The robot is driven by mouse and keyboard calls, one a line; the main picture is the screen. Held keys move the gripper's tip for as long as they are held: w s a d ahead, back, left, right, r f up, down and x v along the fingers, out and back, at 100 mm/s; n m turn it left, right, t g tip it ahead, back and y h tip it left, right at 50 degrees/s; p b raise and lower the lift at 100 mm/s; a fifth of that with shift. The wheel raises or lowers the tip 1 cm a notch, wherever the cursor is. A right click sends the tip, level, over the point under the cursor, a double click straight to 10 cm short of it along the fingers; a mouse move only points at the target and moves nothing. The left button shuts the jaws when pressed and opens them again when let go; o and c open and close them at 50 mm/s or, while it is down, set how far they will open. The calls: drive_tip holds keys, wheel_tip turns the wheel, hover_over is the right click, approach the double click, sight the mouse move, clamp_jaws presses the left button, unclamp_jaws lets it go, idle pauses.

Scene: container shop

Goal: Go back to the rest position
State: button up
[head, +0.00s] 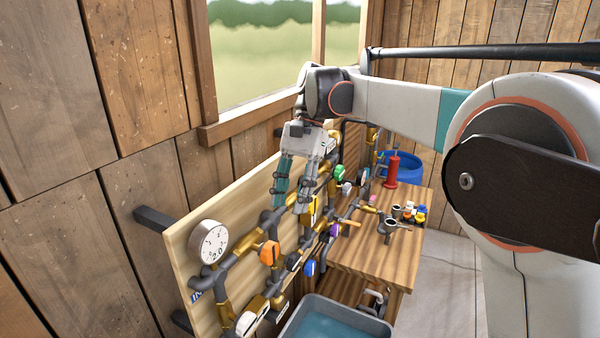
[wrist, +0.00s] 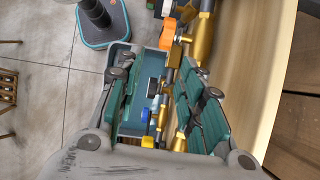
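My gripper (head: 290,207) hangs fingers-down in front of the pipe board (head: 181,248) in the head view. Its two teal-padded fingers are spread, with nothing held between them. In the wrist view my gripper (wrist: 157,70) also shows open. Brass pipes, a blue handle (wrist: 146,141) and an orange handle (wrist: 168,33) show between or beyond the fingers. I cannot tell whether a finger touches a pipe. My arm reaches in from the right, and the gripper hides part of the board.
The board carries a round gauge (head: 208,242), an orange valve handle (head: 269,253) and a green one (head: 340,172). A water tub (head: 338,325) stands below. A wooden workbench (head: 372,262) holds a red pump (head: 391,170) and small parts. A blue barrel (head: 408,160) stands behind.

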drive_tip(key=s+d+f+t+b, duration=0.1)
drive_tip(key=d+f+t+b, duration=0.2)
drive_tip(key=d+f+b, duration=0.4)
drive_tip(key=s+d+f+t+b, duration=0.2)
drive_tip(key=d+f+t, duration=0.15)
drive_tip(key=d, duration=0.55)
drive_tip(key=s+d+f+n+t+b, duration=0.1)
drive_tip(key=s+d+f+t+b, duration=0.1)
drive_tip(key=s+f, duration=0.4)
drive_tip(key=s+d+f+n+t+h+b, duration=0.1)
drive_tip(key=s+d+f+n+t+b, duration=0.1)
drive_tip(key=s+d+f+b, duration=0.3)
drive_tip(key=s+d+f+n+t+h+b, duration=0.1)
drive_tip(key=s+d+f+b, duration=0.3)
drive_tip(key=f, duration=0.6)
drive_tip(key=s+t+b, duration=0.1)
drive_tip(key=s, duration=0.1)
drive_tip(key=shift+s+d+f+n+b, duration=0.25)
drive_tip(key=shift+s+f+n+b, duration=0.05)
drive_tip(key=shift+s+n+b, duration=0.1)
drive_tip(key=shift+a, duration=0.1)
